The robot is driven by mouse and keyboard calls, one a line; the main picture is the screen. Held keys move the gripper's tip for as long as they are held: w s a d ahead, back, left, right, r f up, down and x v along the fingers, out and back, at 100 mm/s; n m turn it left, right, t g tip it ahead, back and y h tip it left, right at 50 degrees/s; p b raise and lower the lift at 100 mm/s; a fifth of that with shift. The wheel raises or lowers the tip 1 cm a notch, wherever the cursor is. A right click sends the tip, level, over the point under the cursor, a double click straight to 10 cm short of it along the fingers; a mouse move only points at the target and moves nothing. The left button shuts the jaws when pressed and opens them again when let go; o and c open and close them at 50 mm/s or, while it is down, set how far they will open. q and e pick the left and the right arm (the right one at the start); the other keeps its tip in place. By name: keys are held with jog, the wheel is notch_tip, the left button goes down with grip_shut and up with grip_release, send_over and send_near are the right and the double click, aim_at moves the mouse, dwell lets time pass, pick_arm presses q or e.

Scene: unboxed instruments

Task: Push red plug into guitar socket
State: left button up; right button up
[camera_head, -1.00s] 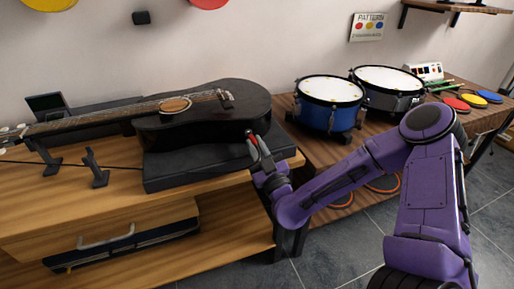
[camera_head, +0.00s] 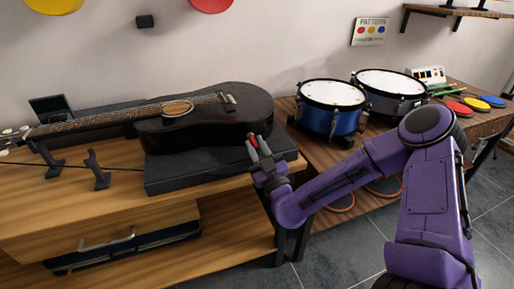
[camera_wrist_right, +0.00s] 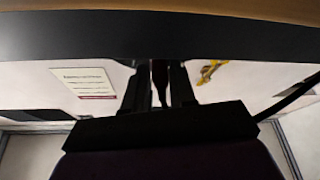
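The black guitar (camera_head: 210,130) lies on its back on a dark slab (camera_head: 180,178) on the wooden bench, its neck pointing left. My right gripper (camera_head: 257,147) is just off the guitar's lower right side, in front of the slab's right part. It is shut on the red plug (camera_head: 251,140), whose red end shows between the fingers. In the right wrist view the plug (camera_wrist_right: 159,76) is a thin dark-red shape between the two dark fingers (camera_wrist_right: 158,92). The guitar socket cannot be made out. My left gripper is not in view.
A blue drum (camera_head: 332,108) and a dark grey drum (camera_head: 388,92) stand on the right table. Small black stands (camera_head: 97,170) and a thin cable are on the bench at left. My right arm spans the gap in front of the tables.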

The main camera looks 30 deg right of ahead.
jog(key=shift+o, duration=1.2)
jog(key=b+v, duration=0.2)
jog(key=v, duration=0.8)
jog(key=shift+s, duration=0.25)
